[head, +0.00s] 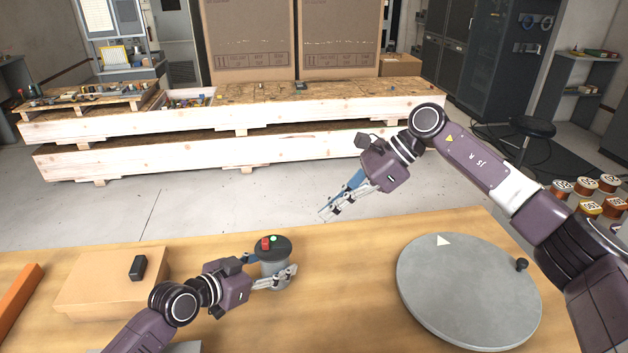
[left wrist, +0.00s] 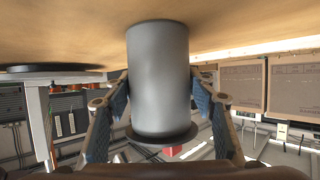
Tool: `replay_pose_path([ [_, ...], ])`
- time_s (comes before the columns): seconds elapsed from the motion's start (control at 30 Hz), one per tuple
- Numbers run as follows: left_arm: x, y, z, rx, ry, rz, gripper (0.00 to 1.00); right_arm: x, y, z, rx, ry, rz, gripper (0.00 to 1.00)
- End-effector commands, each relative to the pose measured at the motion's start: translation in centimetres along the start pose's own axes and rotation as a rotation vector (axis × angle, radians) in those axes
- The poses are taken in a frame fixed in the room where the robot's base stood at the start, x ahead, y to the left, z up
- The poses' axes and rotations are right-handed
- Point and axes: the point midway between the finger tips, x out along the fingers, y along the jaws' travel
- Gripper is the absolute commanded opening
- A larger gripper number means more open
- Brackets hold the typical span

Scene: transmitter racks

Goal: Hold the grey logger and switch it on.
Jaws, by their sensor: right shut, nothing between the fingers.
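The grey logger (head: 274,270) is an upright grey cylinder with a dark round top, at the middle of the wooden table. A red block (head: 266,243) and a small green button (head: 274,239) sit on its top. My left gripper (head: 292,274) has its fingers on either side of the logger's body, closed against it. In the left wrist view the grey cylinder (left wrist: 158,80) fills the space between the blue finger pads. Its base is at the table surface; whether it is lifted slightly I cannot tell. My right gripper (head: 326,214) is shut and empty, above and right of the logger.
A grey round turntable (head: 468,290) with a white triangle mark and a black knob lies at the right. A cardboard box (head: 105,285) with a black object (head: 139,267) is at the left, beside an orange bar (head: 18,300). Several spools (head: 588,208) stand at the far right.

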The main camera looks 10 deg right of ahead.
Motion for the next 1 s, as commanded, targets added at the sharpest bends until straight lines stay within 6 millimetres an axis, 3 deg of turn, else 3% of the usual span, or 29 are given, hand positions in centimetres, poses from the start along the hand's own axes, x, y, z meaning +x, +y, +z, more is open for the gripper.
replay_pose_path([
  [0.13, 0.0, 0.0, 0.0, 0.0, 0.0, -0.001, 0.69, 0.0, 0.0, 0.0, 0.0, 0.0, 0.0, 0.0],
  [0.47, -0.3, 0.0, 0.0, 0.0, 0.0, -0.001, 0.69, 0.1, 0.0, 0.0, 0.0, 0.0, 0.0, 0.0],
  [1.0, -7.2, -0.1, 0.0, 0.0, -0.001, -0.001, 0.69, 0.0, 0.0, 0.1, 0.0, 0.0, 0.0, 0.0],
])
